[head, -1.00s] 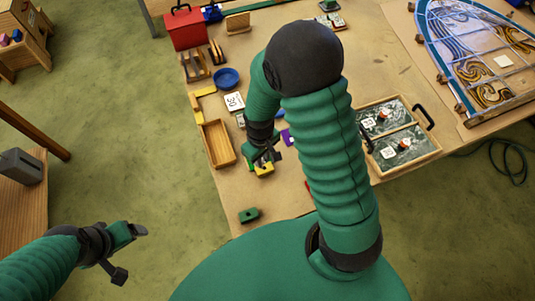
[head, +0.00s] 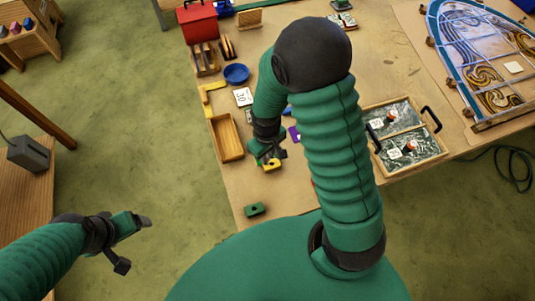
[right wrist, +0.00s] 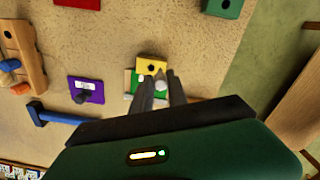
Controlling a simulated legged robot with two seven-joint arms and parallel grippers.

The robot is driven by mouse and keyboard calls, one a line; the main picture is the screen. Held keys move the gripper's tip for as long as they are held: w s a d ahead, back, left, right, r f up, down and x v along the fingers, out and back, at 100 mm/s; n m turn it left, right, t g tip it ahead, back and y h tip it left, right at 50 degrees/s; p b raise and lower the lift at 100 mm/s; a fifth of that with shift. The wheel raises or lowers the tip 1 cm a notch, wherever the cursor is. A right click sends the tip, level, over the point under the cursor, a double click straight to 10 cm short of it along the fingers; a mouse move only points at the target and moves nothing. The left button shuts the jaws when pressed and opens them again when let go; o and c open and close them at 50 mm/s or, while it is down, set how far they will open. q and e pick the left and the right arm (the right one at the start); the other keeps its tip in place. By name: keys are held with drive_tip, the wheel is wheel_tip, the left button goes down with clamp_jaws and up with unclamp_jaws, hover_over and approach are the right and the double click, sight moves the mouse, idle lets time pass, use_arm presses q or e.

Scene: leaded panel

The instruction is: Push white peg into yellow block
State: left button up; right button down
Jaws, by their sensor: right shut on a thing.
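The yellow block (right wrist: 150,63) has a dark round hole and lies on the table; it also shows in the head view (head: 271,167), just below my right gripper (head: 270,157). In the right wrist view my right gripper (right wrist: 160,82) is shut on a small pale piece, seemingly the white peg (right wrist: 160,79), right beside the yellow block. The fingers hide most of the peg, so I cannot tell whether it touches the block. A green piece (right wrist: 133,83) with a whitish spot lies against the block's left side. My left gripper (head: 135,243) is open and empty, over the floor.
A purple block (right wrist: 87,92) with a dark peg and a blue piece (right wrist: 52,115) lie nearby. A green block (head: 255,210) lies near the table edge. A wooden tray (head: 227,137), a blue bowl (head: 236,73) and a black-handled case (head: 405,140) stand around the table.

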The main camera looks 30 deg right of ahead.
drive_tip(key=shift+d+f, duration=0.3)
drive_tip(key=shift+d, duration=0.3)
drive_tip(key=shift+a+f+b, duration=0.35)
drive_tip(key=shift+f+b, duration=0.2)
drive_tip(key=shift+b, duration=0.05)
drive_tip(key=shift+f, duration=0.2)
drive_tip(key=shift+d, duration=0.2)
drive_tip(key=shift+d+r+p, duration=0.15)
drive_tip(key=shift+r+p, duration=0.25)
drive_tip(key=shift+r, duration=0.3)
use_arm(q)
drive_tip(key=shift+d+r, duration=0.1)
drive_tip(key=shift+d, duration=0.45)
drive_tip(key=shift+a, duration=0.2)
use_arm(e)
drive_tip(key=shift+a, duration=0.25)
